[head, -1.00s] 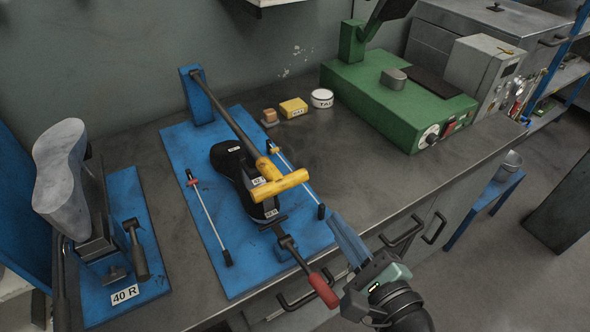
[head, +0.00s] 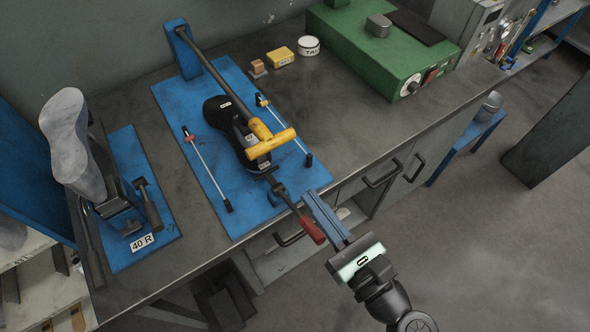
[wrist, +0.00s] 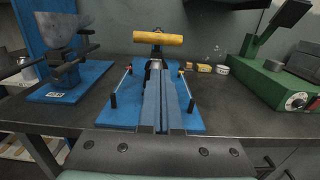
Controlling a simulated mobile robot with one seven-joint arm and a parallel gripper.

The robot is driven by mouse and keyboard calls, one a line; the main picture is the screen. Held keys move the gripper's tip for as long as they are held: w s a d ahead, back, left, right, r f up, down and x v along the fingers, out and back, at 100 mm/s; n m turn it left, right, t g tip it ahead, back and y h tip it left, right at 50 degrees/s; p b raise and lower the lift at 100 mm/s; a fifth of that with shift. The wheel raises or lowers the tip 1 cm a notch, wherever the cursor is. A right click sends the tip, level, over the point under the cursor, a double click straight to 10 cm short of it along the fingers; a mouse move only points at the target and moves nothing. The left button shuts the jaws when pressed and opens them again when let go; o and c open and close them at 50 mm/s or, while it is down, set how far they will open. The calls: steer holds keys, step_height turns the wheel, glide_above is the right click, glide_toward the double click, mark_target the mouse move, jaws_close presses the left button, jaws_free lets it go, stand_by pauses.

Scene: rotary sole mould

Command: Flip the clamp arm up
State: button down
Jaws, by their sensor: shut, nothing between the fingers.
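A long dark bar with a yellow T-shaped handle (head: 270,143) runs from a blue post (head: 183,48) down over a black sole mould (head: 226,112) on a blue base plate (head: 217,180). At the plate's front edge a clamp lever with a red grip (head: 312,230) points down toward the bench front. My gripper (head: 308,196) is shut and empty, its blue fingers just right of the red grip in the head view. I cannot tell whether they touch it. In the wrist view the shut fingers (wrist: 158,72) point toward the yellow handle (wrist: 158,37) and hide the clamp lever.
Two thin rods (head: 208,170) flank the mould. A grey last on a stand (head: 68,142) is at left. Small blocks (head: 280,57) and a white round tin (head: 309,46) lie behind. A green machine (head: 375,50) stands back right. The bench top between is clear.

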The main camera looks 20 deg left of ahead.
steer(key=p+x, duration=0.1)
steer(key=x, duration=0.8)
steer(key=shift+w+a, duration=0.2)
steer(key=shift+a, duration=0.05)
steer(key=shift+r, duration=0.1)
